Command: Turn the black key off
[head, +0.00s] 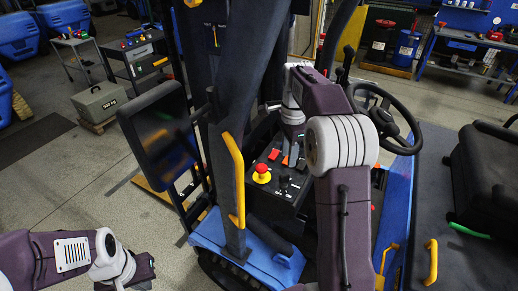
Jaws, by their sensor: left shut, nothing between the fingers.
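The control panel (268,188) of the blue vehicle is dark and sits in the middle of the head view. Small black parts (284,182) with pale marks stand on it, right of a red mushroom button on a yellow base (262,173). I cannot tell for sure which is the black key, or its position. My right arm bends over the panel, and my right gripper (293,155) points down at its back part; its fingers are too small and dark to read. My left gripper (141,284) is shut and empty at the bottom left, partly cut off, far from the panel.
A yellow handrail (233,180) on a dark post and a black screen (160,137) stand left of the panel. A steering wheel (386,117) and a seat (487,170) are to the right.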

